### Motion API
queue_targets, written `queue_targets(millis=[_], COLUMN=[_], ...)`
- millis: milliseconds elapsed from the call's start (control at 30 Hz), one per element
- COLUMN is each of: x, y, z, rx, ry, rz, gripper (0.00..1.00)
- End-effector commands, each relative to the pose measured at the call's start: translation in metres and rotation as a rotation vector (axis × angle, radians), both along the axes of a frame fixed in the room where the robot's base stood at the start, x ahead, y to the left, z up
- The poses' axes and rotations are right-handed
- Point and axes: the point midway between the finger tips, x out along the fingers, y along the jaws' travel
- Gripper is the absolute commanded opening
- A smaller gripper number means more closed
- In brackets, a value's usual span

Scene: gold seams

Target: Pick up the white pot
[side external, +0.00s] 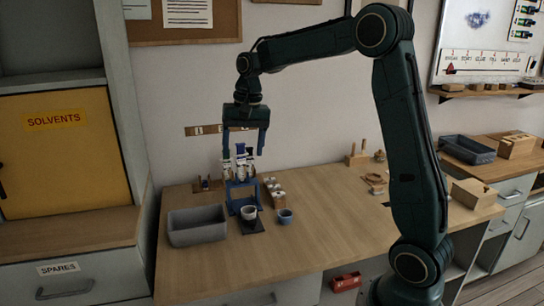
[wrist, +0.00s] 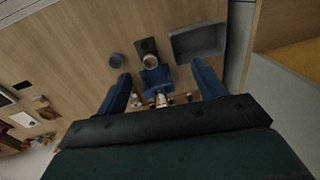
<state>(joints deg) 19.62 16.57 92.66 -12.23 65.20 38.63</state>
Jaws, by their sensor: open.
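The white pot (side external: 249,212) stands upright on a small dark mat (side external: 253,227) at the front of a blue rack (side external: 231,201). It also shows in the wrist view (wrist: 151,61), on the mat (wrist: 146,46) next to the blue rack (wrist: 156,79). My gripper (side external: 243,155) is open and points down, high over the rack and well above the pot. Nothing is held between its fingers, which also show in the wrist view (wrist: 161,70).
The rack holds several white-and-dark bottles (side external: 240,165) close under my fingers. A grey bin (side external: 197,237) stands left of the pot, a small blue pot (side external: 285,217) to its right. White-topped items (side external: 274,189) lie behind. The table's right front is clear.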

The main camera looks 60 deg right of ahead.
Motion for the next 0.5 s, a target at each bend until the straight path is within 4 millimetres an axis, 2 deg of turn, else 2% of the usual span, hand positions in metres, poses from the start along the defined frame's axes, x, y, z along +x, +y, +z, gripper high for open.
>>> queue_targets(millis=[200,500], x=[0.031,0.059], y=[-0.038,-0.09], z=[-0.038,-0.097], rx=[0.036,0.078], ry=[0.068,0.154], rz=[-0.128,-0.3], gripper=[0.69,0.69])
